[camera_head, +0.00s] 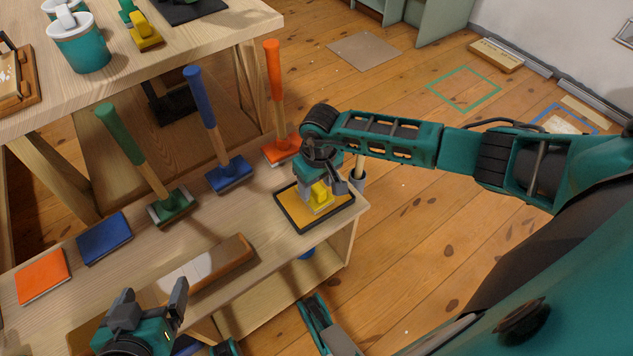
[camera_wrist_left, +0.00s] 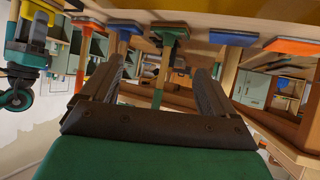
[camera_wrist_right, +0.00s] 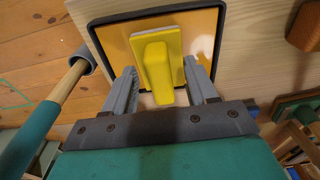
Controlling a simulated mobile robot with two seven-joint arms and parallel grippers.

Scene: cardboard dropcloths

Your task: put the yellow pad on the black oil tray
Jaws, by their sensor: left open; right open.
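The yellow pad (camera_head: 320,196) with its raised handle sits inside the black-rimmed oil tray (camera_head: 287,220), whose floor is amber, at the right end of the lower bench. In the right wrist view the pad (camera_wrist_right: 155,62) lies flat-looking within the tray (camera_wrist_right: 97,48). My right gripper (camera_head: 328,186) is above it and open, its fingers (camera_wrist_right: 160,78) on either side of the yellow handle, with gaps visible. My left gripper (camera_head: 160,305) is open and empty, over the front of the bench, far left of the tray.
Green (camera_head: 175,207), blue (camera_head: 230,174) and orange (camera_head: 281,150) long-handled tools stand along the bench back. Orange (camera_head: 42,276) and blue (camera_head: 104,238) flat pads lie at left. A wooden block (camera_head: 215,265) lies left of the tray. A higher table (camera_head: 120,95) stands behind.

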